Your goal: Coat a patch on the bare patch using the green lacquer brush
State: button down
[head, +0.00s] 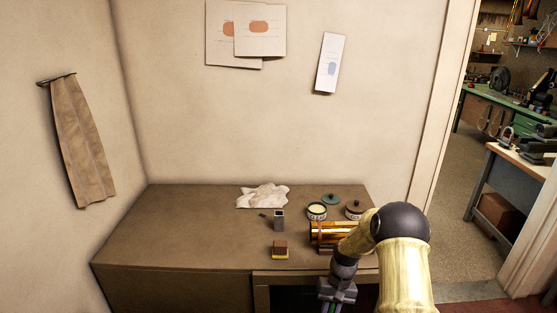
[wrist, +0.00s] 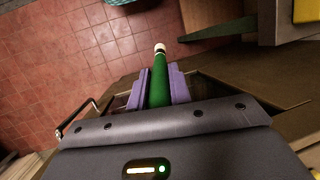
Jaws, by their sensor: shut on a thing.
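My gripper (wrist: 160,88) is shut on the green lacquer brush (wrist: 159,80), with its purple fingers on either side of the green handle. The brush's pale end with a dark band points away from the gripper in the wrist view. In the head view my gripper (head: 331,307) is at the bottom, in front of the bench's front edge, and only a little green shows between its fingers. A shiny brass tube (head: 325,233) lies at the bench's front right, partly hidden behind my arm. I cannot make out the bare patch on it.
The bench (head: 170,235) holds a white cloth (head: 262,195), an open pot of pale stuff (head: 317,211), a second pot (head: 354,209), a green lid (head: 331,198), a small grey metal container (head: 279,220) and a brown-and-yellow block (head: 280,249). The bench's left side is clear.

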jog(key=s+d+f, duration=0.4)
jog(key=d+f, duration=0.1)
jog(key=d, duration=0.2)
jog(key=shift+s+f, duration=0.15)
jog(key=shift+f, duration=0.05)
jog(key=shift+a, duration=0.1)
